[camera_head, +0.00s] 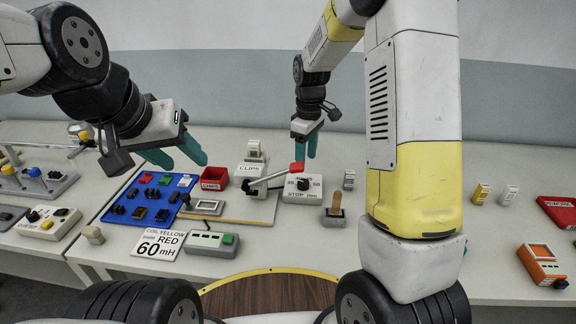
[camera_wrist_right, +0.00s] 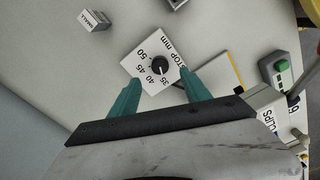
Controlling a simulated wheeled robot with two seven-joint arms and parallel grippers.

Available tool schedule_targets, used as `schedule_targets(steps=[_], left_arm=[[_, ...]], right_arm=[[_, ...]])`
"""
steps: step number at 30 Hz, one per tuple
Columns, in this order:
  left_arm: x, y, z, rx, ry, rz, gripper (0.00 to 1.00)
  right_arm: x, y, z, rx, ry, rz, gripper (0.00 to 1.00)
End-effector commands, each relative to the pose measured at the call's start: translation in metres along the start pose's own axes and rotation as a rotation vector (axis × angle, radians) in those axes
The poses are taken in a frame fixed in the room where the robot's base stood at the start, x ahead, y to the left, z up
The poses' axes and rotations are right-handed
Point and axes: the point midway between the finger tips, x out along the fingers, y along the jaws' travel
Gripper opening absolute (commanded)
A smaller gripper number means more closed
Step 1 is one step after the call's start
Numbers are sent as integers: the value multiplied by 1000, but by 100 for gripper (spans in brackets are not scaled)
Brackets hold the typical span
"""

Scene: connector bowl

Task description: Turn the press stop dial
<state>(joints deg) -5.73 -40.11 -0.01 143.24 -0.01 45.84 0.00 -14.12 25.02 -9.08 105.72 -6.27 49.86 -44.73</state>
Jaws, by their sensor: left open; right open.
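The press stop dial (camera_head: 303,184) is a small black knob on a white plate (camera_head: 290,194) marked with numbers and "STOP mm". In the right wrist view the knob (camera_wrist_right: 159,66) sits ahead of and between the teal fingers, apart from them, with its white pointer toward the 35 side. My right gripper (camera_head: 306,150) is open and empty, above and behind the plate. Its fingers also show in the right wrist view (camera_wrist_right: 160,97). My left gripper (camera_head: 180,160) is open and empty above the blue board.
A lever with a red handle (camera_head: 297,167) reaches to the plate's left side. A wooden-handled tool (camera_head: 336,202) stands in a block at its right.

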Motion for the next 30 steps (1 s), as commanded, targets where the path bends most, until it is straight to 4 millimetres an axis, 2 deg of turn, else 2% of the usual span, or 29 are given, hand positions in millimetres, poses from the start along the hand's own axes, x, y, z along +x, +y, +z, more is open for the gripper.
schedule_targets(steps=[7,18,23,30], left_arm=[[0,0,0,0,0,0,48],[0,0,0,0,0,0,48],[0,0,0,0,0,0,48],[0,0,0,0,0,0,48]], right_arm=[[25,2,-3,-27,-19,-7,56],[79,2,-2,-26,-17,-7,56],[87,2,-2,-25,-16,-5,56],[87,2,-2,-25,-15,-5,54]])
